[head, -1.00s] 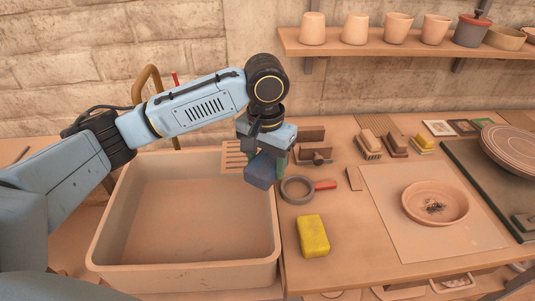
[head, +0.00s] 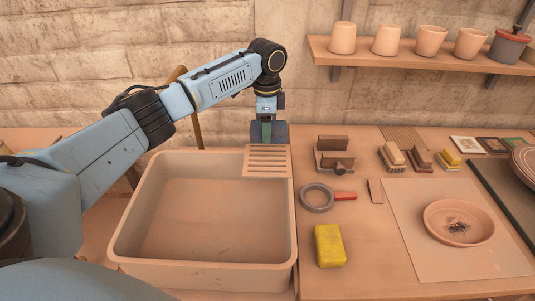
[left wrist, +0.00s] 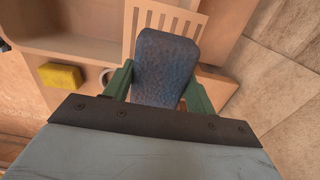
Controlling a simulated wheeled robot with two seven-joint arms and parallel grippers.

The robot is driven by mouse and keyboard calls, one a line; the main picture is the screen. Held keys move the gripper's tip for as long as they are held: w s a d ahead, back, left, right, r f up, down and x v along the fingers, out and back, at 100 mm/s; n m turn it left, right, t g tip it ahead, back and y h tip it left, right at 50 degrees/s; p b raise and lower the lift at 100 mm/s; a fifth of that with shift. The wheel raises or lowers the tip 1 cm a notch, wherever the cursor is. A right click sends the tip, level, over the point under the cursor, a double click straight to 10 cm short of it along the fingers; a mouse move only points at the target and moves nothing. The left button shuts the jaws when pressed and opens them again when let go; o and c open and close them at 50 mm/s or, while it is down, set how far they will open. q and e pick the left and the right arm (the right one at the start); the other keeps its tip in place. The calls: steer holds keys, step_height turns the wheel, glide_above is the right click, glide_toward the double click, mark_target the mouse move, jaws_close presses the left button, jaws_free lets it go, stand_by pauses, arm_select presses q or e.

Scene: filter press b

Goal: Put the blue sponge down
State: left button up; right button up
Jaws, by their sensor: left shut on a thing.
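The blue sponge (head: 282,132) is held in my left gripper (head: 267,133), near the back edge of the slatted draining rack (head: 268,160) at the sink's back right corner. In the left wrist view the sponge (left wrist: 165,68) sits between the two green fingers of my left gripper (left wrist: 158,88), which are shut on its sides. The slatted rack (left wrist: 150,18) shows beyond the sponge there. I cannot tell whether the sponge touches anything below it. My right gripper is not in view.
The empty sink (head: 205,215) lies left of the rack. A yellow sponge (head: 329,245), a round ring tool with a red handle (head: 318,198) and a brown holder (head: 334,155) are on the counter to the right. A shelf of pots (head: 420,55) hangs above.

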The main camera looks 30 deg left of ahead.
arm_select(q)
step_height(320, 180, down, 7)
steer(key=shift+f, duration=0.45)
steer(key=o, duration=0.9)
steer(key=shift+f, duration=0.15)
step_height(320, 180, up, 12)
steer(key=shift+r, duration=0.2)
